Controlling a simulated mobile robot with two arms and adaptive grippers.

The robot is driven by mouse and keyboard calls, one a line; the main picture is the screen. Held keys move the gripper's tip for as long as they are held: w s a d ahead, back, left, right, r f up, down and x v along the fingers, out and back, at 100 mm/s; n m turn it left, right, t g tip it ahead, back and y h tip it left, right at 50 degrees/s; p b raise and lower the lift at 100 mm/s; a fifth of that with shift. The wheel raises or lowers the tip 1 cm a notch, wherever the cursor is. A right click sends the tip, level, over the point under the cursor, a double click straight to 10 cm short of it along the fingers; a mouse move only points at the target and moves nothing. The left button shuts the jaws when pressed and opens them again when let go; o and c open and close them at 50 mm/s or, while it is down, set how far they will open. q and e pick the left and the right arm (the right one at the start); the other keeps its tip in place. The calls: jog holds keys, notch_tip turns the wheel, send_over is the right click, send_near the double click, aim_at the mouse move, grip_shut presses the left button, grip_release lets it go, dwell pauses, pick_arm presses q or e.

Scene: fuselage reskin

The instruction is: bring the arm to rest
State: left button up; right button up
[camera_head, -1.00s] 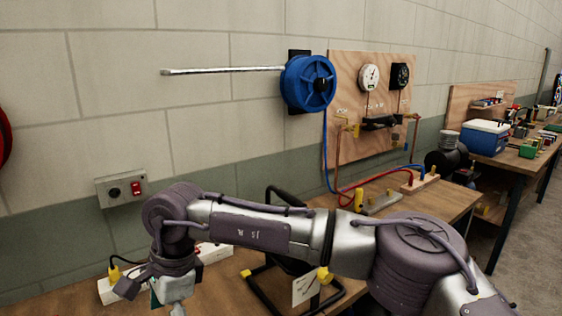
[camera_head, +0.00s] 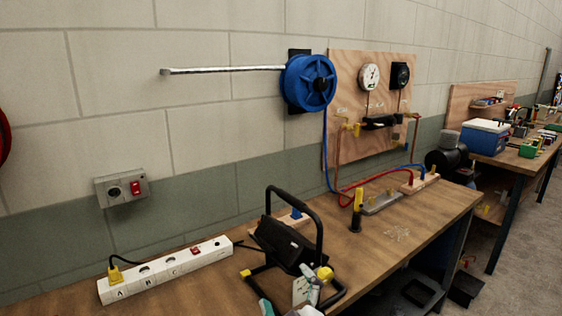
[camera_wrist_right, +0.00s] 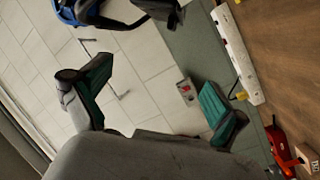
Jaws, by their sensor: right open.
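My right gripper (camera_head: 288,298) shows only in part at the bottom edge of the head view, in front of the black work lamp (camera_head: 283,246) on the bench. Most of the right arm is out of the head view. In the right wrist view, the two teal-padded fingers of the right gripper (camera_wrist_right: 155,85) stand wide apart with nothing between them. Beyond them are the wall and its red switch box (camera_wrist_right: 186,91). My left gripper is in neither view.
A white power strip (camera_head: 165,270) with a yellow plug lies along the bench (camera_head: 400,245). A blue reel (camera_head: 308,82) and a gauge board (camera_head: 345,75) are on the wall. A yellow-handled tool (camera_head: 357,210) stands on the bench. The bench's right front is largely clear.

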jog(key=s+d+f+m+g+h, duration=0.2)
jog(key=s+d+f+m+g, duration=0.15)
jog(key=s+d+f, duration=0.45)
jog(key=s+d+f+m+g+h, duration=0.3)
jog(key=s+d+f+g, duration=0.15)
jog(key=f, duration=0.55)
jog(key=s+d+f+m+g, duration=0.2)
jog(key=s+d+f+g, duration=0.15)
jog(key=s, duration=0.45)
jog(key=s+d+f+m+g, duration=0.1)
jog(key=s+d+f+g, duration=0.25)
jog(key=s, duration=0.45)
jog(key=s+d+f+x, duration=0.1)
jog(key=s+x, duration=0.1)
jog(key=x, duration=0.9)
jog(key=s+x, duration=0.3)
jog(key=x, duration=0.9)
jog(key=s+d+f+g, duration=0.1)
jog(key=s+d+f, duration=0.2)
jog(key=s+f, duration=1.4)
jog(key=shift+f+h, duration=0.3)
jog(key=shift+f, duration=0.25)
